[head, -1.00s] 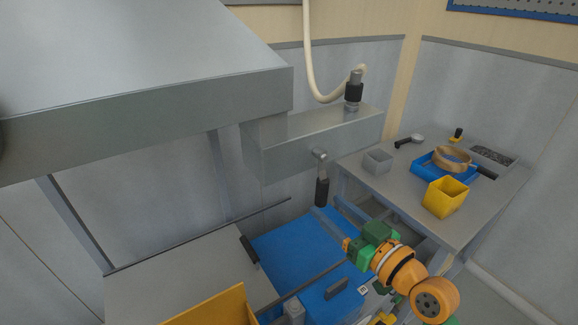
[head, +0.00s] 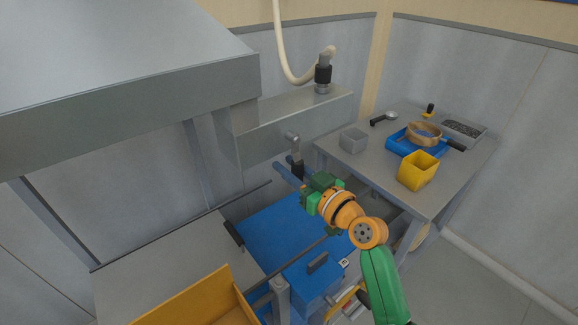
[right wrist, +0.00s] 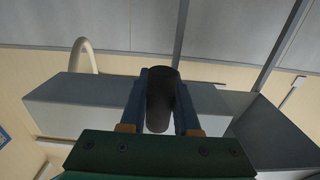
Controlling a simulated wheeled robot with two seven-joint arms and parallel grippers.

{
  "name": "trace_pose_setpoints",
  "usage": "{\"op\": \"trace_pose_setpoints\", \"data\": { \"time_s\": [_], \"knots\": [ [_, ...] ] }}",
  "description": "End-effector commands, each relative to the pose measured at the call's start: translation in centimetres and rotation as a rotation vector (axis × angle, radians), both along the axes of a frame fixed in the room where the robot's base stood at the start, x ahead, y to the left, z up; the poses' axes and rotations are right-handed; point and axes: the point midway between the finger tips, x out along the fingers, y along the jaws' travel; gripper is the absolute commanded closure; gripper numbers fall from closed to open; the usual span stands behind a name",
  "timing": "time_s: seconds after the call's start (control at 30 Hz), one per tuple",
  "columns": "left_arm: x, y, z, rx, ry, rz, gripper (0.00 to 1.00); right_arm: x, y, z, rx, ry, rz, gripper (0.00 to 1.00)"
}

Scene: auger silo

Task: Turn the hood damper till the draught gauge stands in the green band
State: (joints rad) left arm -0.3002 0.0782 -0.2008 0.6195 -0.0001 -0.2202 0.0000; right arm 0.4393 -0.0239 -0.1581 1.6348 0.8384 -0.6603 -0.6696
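The hood damper lever (head: 293,146) hangs down from the front of the grey duct box, with a black grip (head: 298,169) at its lower end. My right gripper (head: 292,170) is at this grip. In the right wrist view the black grip (right wrist: 160,98) stands between the two blue fingers, which look slightly apart from it. The grip's lower end is hidden by the gripper in the head view. The grey hood (head: 120,70) fills the upper left. The draught gauge and its green band are not visible. My left gripper is not in view.
A grey table (head: 440,190) at the right holds a yellow box (head: 418,172), a blue tray (head: 402,146) and a grey box (head: 353,139). A pale hose (head: 278,45) runs to the duct top. An orange panel (head: 190,298) and blue surfaces (head: 265,235) lie below.

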Motion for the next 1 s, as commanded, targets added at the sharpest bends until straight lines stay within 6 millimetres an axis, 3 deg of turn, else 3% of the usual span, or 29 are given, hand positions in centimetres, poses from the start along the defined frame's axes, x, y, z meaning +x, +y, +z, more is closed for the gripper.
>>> {"op": "trace_pose_setpoints", "data": {
  "time_s": [0.03,0.07,0.1,1.0],
  "knots": [
    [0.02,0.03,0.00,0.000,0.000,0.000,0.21,0.00,-0.01,-0.01,0.000,0.000,0.000,0.91],
    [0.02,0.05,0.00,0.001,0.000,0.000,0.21,0.00,-0.01,-0.01,0.000,0.000,0.000,0.99],
    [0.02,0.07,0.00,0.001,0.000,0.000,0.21,0.00,-0.01,-0.01,0.000,0.000,0.000,1.00],
    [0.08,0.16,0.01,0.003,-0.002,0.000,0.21,-0.02,-0.01,-0.01,0.001,0.001,0.000,1.00]
  ]
}}
